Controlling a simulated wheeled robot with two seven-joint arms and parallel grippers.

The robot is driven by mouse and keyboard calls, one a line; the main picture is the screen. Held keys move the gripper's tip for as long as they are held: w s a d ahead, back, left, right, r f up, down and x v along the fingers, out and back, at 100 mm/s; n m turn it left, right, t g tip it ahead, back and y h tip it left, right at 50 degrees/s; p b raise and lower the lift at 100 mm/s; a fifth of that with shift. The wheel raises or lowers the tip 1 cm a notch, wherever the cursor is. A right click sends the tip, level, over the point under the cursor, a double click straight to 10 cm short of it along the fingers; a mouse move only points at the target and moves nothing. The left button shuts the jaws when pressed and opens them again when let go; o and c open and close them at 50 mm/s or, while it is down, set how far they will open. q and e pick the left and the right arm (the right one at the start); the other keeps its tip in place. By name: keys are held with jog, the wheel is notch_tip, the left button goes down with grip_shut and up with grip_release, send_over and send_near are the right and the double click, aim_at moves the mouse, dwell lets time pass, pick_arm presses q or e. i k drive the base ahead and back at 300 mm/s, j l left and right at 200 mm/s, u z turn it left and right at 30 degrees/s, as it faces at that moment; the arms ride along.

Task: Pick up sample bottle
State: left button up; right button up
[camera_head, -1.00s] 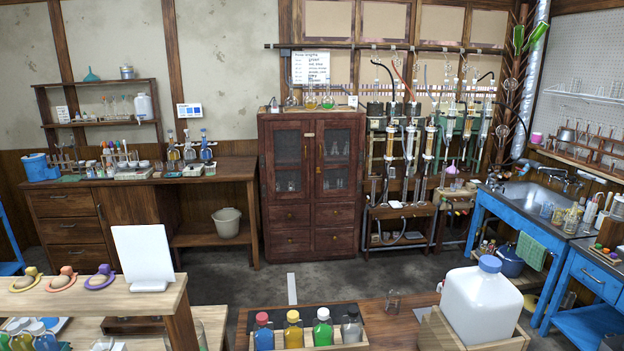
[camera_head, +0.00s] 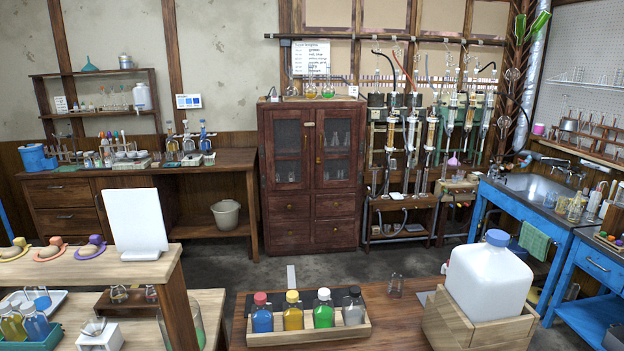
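Several candidate bottles are in view, and I cannot tell which is the sample bottle. More bottles with yellow (camera_head: 12,325) and blue (camera_head: 36,325) contents stand in a teal tray at the lower left. Neither of my grippers shows in the head view.
A large white jug (camera_head: 488,278) with a blue cap stands in a wooden box at the near right. A small glass piece (camera_head: 395,285) stands behind the tray. A raised shelf (camera_head: 85,270) with a white panel (camera_head: 136,220) is at left. Dark floor lies open beyond.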

aim_at(40, 295)
jog(key=j+u, duration=0.15)
jog(key=u, duration=0.2)
jog(key=j+u, duration=0.15)
jog(key=u, duration=0.2)
